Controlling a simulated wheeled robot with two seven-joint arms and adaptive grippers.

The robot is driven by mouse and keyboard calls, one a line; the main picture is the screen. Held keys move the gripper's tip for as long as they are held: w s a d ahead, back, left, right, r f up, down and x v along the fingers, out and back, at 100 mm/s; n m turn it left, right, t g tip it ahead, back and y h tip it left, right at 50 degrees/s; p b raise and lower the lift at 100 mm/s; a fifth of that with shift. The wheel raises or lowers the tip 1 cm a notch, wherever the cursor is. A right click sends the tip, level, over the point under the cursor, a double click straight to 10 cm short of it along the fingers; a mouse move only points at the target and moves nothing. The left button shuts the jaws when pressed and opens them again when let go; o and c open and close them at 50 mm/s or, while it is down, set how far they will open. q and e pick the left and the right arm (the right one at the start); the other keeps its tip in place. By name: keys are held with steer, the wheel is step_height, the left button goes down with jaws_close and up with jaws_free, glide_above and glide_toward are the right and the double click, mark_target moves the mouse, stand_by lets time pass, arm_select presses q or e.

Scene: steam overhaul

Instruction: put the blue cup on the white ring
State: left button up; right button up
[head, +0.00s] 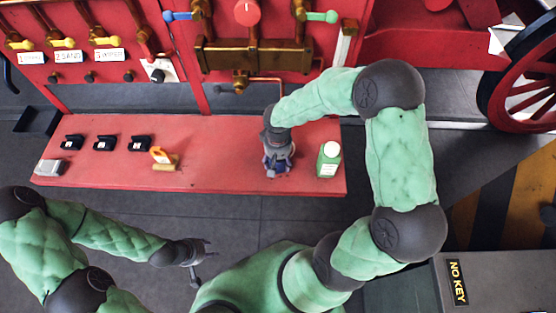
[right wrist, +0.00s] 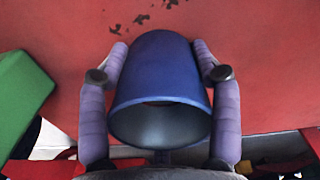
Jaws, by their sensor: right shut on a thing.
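The blue cup (right wrist: 158,72) is between the two fingers of my right gripper (right wrist: 160,70) in the right wrist view. The fingers press on its sides, and its open, dark-grey mouth faces the camera. In the head view my right gripper (head: 278,168) is low over the red bench, near its front edge, and mostly hides the cup. I cannot tell there whether the cup touches the bench. My left gripper (head: 204,262) is open and empty, in front of the bench over the grey floor. I do not see the white ring in either view.
A green bottle (head: 328,160) with a white cap stands right of my right gripper. Brass pipes and valves (head: 250,55) rise behind.

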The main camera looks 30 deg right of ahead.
steer(key=o, duration=1.3)
steer(key=shift+o, duration=0.2)
steer(key=shift+r, duration=0.1)
steer(key=shift+r+p, duration=0.35)
step_height(320, 180, up, 7)
steer(key=p, duration=0.1)
steer(key=shift+p, duration=0.35)
steer(key=shift+f, duration=0.1)
